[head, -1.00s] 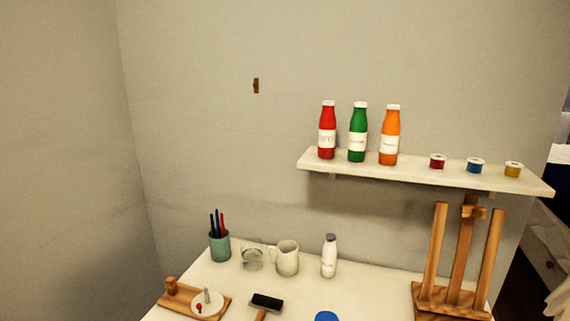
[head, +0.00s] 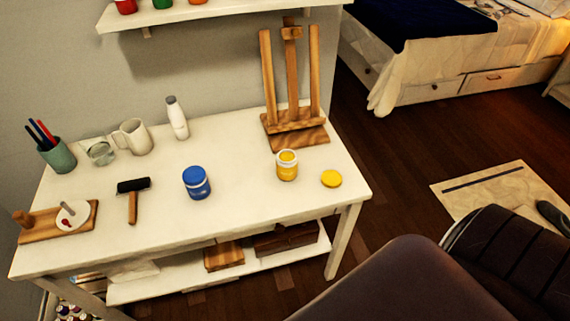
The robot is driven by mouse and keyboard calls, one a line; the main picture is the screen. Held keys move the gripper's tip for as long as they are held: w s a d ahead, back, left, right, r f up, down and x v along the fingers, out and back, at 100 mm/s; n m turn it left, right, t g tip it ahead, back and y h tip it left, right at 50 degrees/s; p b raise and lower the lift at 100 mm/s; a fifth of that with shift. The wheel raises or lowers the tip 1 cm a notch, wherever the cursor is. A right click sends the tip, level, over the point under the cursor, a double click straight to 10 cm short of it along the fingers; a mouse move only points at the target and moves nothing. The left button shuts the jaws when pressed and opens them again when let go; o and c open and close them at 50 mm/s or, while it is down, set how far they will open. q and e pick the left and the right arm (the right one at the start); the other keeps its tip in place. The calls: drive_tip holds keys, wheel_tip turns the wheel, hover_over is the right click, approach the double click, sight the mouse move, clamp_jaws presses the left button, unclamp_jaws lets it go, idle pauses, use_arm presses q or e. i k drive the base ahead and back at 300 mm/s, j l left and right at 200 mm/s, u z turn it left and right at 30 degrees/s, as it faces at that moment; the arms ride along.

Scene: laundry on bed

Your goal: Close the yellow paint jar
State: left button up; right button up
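The yellow paint jar (head: 287,166) stands upright and open on the white table, right of the middle, with yellow paint showing at its top. A round yellow lid (head: 331,178) lies flat on the table just right of the jar, apart from it, near the table's right end. Neither of my grippers shows in the head view.
On the white table (head: 235,205) stand a blue jar (head: 197,182), a brayer (head: 133,192), a wooden easel (head: 293,95), a white bottle (head: 177,117), a mug (head: 133,136) and a pen cup (head: 57,155). A shelf (head: 190,14) hangs above. The table front is mostly clear.

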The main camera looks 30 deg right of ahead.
sight(286, 159)
drive_tip(key=z, duration=1.45)
